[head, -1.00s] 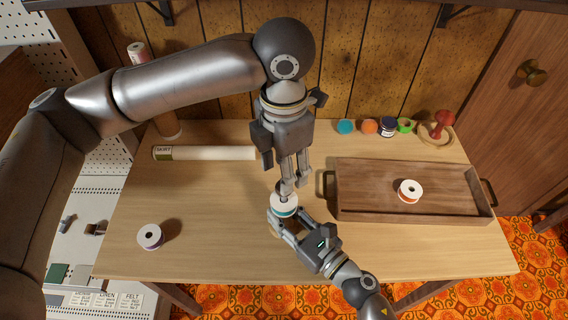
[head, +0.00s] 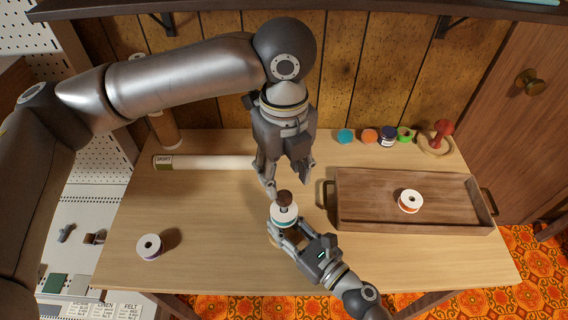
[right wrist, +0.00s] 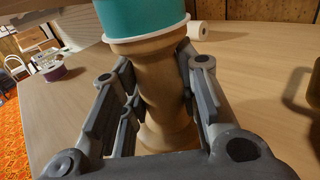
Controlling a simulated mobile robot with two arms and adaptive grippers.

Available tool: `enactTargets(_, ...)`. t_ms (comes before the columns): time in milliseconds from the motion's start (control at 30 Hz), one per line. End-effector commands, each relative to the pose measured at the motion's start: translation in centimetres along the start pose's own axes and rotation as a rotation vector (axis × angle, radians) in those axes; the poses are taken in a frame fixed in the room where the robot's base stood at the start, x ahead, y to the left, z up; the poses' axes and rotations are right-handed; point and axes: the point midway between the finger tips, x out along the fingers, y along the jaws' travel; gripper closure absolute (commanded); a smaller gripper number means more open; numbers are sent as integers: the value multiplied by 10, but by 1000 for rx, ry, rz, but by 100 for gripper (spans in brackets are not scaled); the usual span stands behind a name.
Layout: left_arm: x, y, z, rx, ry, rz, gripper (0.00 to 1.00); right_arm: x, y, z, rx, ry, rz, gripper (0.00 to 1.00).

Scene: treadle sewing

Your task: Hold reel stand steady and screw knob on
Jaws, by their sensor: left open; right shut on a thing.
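The reel stand shows a turned wooden stem (right wrist: 160,85) in the right wrist view, with a white-rimmed teal reel (right wrist: 145,18) around its upper part. In the head view the reel (head: 285,216) is upright, and a dark brown knob (head: 285,198) sits on top at its centre. Whether the knob is fully tight cannot be told. My right gripper (head: 287,233) is shut on the stem below the reel, with one finger on each side. My left gripper (head: 287,182) is open and empty, just behind and above the knob, apart from it.
A purple spool (head: 150,247) is at left on the table (head: 215,225). A pattern roll (head: 210,162) lies at back left. Small jars and a red mushroom-shaped item (head: 442,131) are at back right.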

Motion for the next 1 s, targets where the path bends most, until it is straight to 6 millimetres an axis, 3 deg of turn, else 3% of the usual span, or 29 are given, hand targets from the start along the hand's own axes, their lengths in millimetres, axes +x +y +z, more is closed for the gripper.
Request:
enactTargets(700, -12, 0, 0, -1202, -1, -1, 54, 0, 0, 0, 0, 0, 0, 100)
enactTargets(1000, -14, 0, 0, -1442, 0, -1, 54, 0, 0, 0, 0, 0, 0, 100)
